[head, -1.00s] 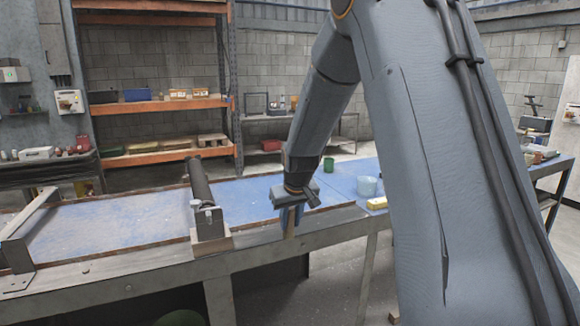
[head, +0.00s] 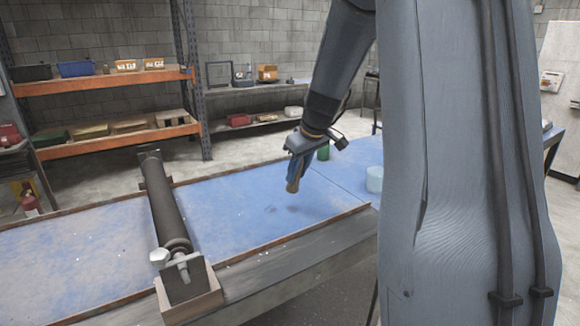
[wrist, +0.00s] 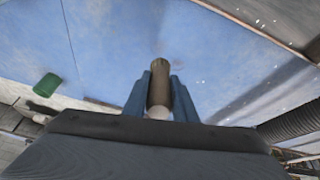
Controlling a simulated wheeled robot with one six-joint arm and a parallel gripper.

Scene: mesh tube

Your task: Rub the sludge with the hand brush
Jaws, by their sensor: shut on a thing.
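My gripper (head: 297,172) has blue fingers and hangs over the blue tabletop (head: 225,215), left of the cups. It is shut on a brown, round-ended piece, seemingly the hand brush (head: 292,186). In the wrist view the brush (wrist: 160,72) sits between the two fingers (wrist: 160,88) and points toward the tabletop. Its bristles cannot be made out. Faint dark smudges, perhaps the sludge (head: 270,208), lie on the tabletop just below and left of the brush tip. The tip appears above the surface; the exact gap cannot be told.
A dark roller (head: 168,205) on a bracket crosses the table at left. A raised brown rim (head: 330,222) edges the tabletop. The blue surface between roller and gripper is clear.

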